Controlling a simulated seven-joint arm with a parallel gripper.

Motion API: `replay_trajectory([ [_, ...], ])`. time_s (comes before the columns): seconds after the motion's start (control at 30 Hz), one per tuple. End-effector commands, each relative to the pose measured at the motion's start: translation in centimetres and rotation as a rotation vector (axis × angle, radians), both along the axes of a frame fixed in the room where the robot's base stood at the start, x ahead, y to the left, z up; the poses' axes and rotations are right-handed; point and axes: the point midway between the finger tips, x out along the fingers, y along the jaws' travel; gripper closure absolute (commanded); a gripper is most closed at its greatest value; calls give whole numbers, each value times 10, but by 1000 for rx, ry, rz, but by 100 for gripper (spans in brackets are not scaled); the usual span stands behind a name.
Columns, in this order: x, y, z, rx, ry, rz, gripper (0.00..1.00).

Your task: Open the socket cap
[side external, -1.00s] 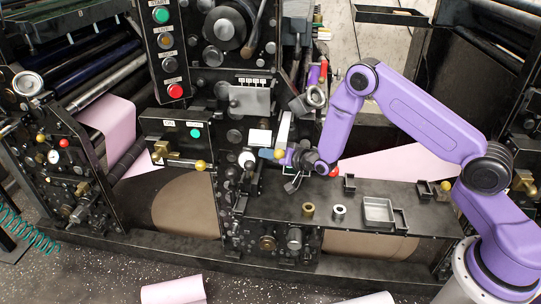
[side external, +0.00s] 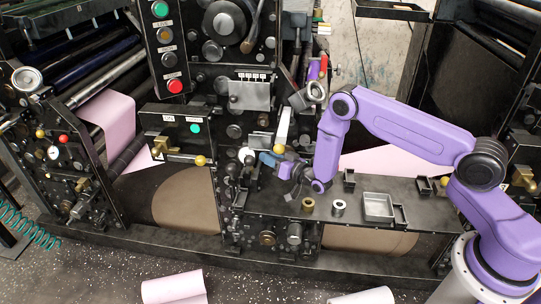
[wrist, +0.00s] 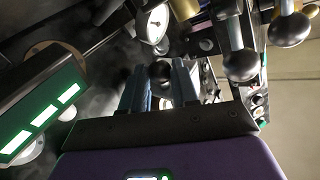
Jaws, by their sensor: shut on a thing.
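My gripper (side external: 266,159) is low at the centre of the press in the side view, reaching left from the purple arm. In the wrist view its two blue-grey fingers (wrist: 160,78) stand on either side of a small dark round knob (wrist: 160,71). The gripper is shut on this knob. The knob may belong to the socket cap, but I cannot tell for sure. The cap and socket are not clearly visible; the fingers and nearby machine parts crowd that spot in the side view.
A yellow ball knob (side external: 279,149) is close to my gripper. On the dark shelf are a brass ring (side external: 308,204), a silver ring (side external: 339,208) and a grey tray (side external: 378,207). Dark ball knobs (wrist: 241,65) crowd the wrist view's right. A lit green panel (wrist: 40,105) is at left.

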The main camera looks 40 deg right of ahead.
Motion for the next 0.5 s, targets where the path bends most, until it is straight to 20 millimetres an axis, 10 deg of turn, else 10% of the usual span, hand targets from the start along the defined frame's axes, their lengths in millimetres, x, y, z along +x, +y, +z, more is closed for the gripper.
replay_trajectory([
  [0.5, 4, -3, -9, -83, -83, 1, 100],
])
